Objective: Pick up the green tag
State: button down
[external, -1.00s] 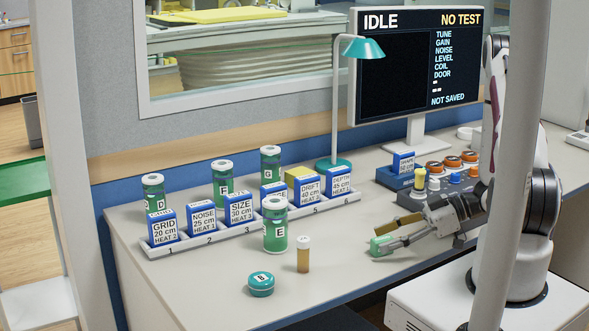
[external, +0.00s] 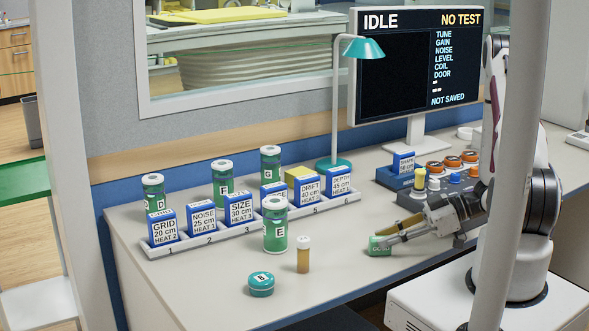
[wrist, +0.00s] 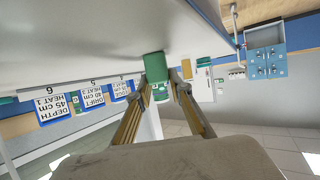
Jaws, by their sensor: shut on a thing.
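The green tag (external: 379,247) is a small green block with pale lettering, too small to read surely. It is at the front right of the desk, and it also shows in the wrist view (wrist: 155,66) between the fingertips. My gripper (external: 388,243) reaches in from the right, low over the desk, and is shut on the tag. In the wrist view, my gripper's fingers (wrist: 161,88) touch the tag from both sides. The tag is at or very near the desk top; I cannot tell whether it is clear of it.
A numbered rack (external: 250,226) of blue boxes stands to the left, with green canisters (external: 275,230) around it. An orange vial (external: 303,255) and a round teal tin (external: 261,284) stand in front. A control panel (external: 418,196) is behind my gripper.

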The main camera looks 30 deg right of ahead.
jog(key=shift+r, duration=0.1)
notch_tip(320, 180, up, 10)
dwell(0.9)
